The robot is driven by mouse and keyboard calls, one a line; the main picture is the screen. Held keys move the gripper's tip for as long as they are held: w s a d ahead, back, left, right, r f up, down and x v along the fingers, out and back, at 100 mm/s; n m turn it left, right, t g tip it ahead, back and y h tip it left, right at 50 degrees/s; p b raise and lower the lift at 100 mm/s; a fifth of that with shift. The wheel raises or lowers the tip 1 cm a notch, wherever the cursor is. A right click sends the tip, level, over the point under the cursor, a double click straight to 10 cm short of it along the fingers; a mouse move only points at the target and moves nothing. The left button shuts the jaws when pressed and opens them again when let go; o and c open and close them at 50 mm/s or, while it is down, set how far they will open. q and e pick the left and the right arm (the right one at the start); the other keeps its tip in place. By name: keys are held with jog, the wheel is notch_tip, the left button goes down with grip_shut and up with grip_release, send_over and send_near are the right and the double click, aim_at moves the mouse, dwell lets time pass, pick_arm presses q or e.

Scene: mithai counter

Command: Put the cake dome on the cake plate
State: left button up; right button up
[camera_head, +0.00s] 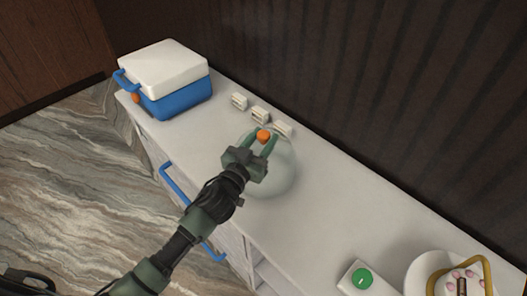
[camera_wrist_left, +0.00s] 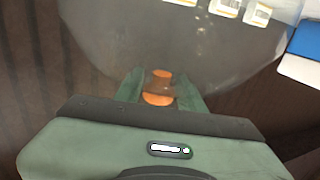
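The cake dome (camera_head: 278,178) is clear glass with an orange knob (camera_head: 263,136), at the middle of the counter. My left gripper (camera_head: 264,138) has its green fingers on both sides of the knob and looks shut on it. In the left wrist view the knob (camera_wrist_left: 158,98) fills the gap between the fingertips, with the dome's glass (camera_wrist_left: 200,55) beyond. I cannot tell whether the dome's rim touches the counter. A white round plate (camera_head: 415,270) with pink-dotted contents, likely the cake plate, is at the lower right, partly cut off. My right gripper is not in view.
Several small white card holders (camera_head: 240,101) stand behind the dome. A blue and white cooler (camera_head: 180,103) is at the far left. Counter between dome and plate is clear.

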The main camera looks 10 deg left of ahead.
pick_arm(q)
grip_shut()
dwell(1.2)
